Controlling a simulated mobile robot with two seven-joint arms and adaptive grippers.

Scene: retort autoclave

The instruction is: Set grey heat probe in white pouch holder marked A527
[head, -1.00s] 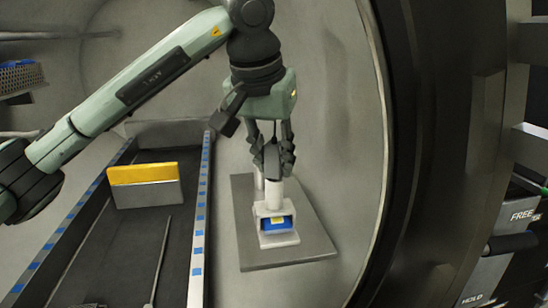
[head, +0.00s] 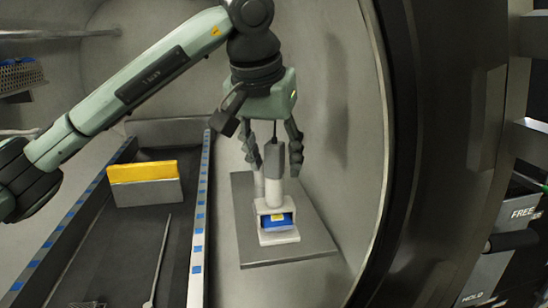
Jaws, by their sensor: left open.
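The grey heat probe (head: 274,158) stands upright at the top of the white pouch holder (head: 291,237), its lower end down in the holder's pale upper part. I cannot read A527 on the holder. My left gripper (head: 275,165) is open above the holder, its fingers spread to either side of the probe and apart from it. A thin dark line runs from the probe's top up between the fingers. My right gripper is not in view.
The holder stands on a grey plate (head: 310,245) inside the round chamber. To the left is a dark track with blue-marked rails (head: 198,215), bearing a yellow-and-grey block (head: 145,185) and a thin rod (head: 158,260). The chamber's thick rim (head: 430,150) is at right.

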